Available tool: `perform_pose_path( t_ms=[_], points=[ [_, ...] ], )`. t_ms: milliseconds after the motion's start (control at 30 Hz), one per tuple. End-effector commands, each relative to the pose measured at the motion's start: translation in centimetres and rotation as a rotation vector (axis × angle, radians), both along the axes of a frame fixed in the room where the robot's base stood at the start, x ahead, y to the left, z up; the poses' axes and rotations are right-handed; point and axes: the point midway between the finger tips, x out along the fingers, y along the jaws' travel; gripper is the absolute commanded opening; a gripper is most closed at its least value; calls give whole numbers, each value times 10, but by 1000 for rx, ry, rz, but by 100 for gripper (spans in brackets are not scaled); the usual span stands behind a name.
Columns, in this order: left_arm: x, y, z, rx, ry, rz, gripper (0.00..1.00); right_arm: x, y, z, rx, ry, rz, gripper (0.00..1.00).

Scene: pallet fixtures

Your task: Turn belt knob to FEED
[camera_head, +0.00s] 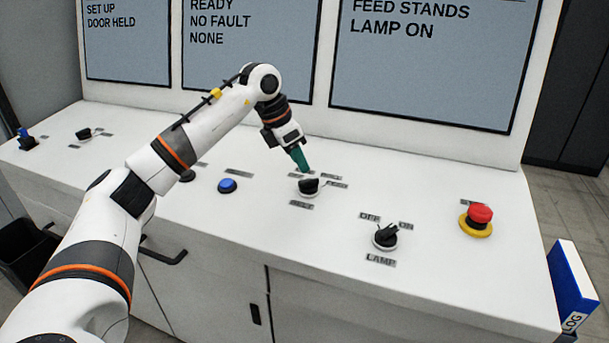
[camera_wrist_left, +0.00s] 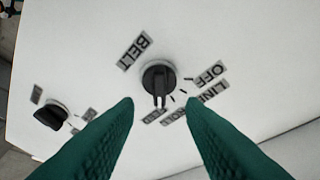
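The belt knob (camera_head: 309,187) is a black rotary knob on the white sloped console. In the left wrist view the belt knob (camera_wrist_left: 158,78) shows with the labels BELT, OFF, LINE, HOLD and FEED around it. Its grip bar points down the picture, towards the FEED (camera_wrist_left: 153,117) and HOLD (camera_wrist_left: 175,117) labels; I cannot tell exactly which. My left gripper (camera_head: 301,162) has green fingers and is just above and behind the knob. In the left wrist view the left gripper (camera_wrist_left: 160,103) is open, its fingertips apart on either side below the knob, with nothing between them. My right gripper is out of view.
A lamp knob (camera_head: 385,236) and a red stop button (camera_head: 480,215) on a yellow base stand to the right. A blue button (camera_head: 228,186) is to the left. Screens (camera_head: 430,60) stand behind. A blue LOG binder (camera_head: 572,290) is beyond the right edge.

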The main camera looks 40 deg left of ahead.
Motion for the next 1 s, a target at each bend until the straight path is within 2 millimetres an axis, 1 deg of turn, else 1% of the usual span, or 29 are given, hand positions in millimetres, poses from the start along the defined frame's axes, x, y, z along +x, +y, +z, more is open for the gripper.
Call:
perform_pose_path(
  t_ms=[33,200,300,400,1000],
  points=[
    [-3,3,9,0,-6,1,36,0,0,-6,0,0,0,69],
    [-14,9,39,0,-4,1,36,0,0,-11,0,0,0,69],
    [-17,11,50,-1,-2,0,36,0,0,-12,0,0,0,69],
    [-20,13,56,-2,-1,0,36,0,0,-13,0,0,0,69],
    [-20,13,58,-1,0,0,36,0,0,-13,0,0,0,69]
  ],
)
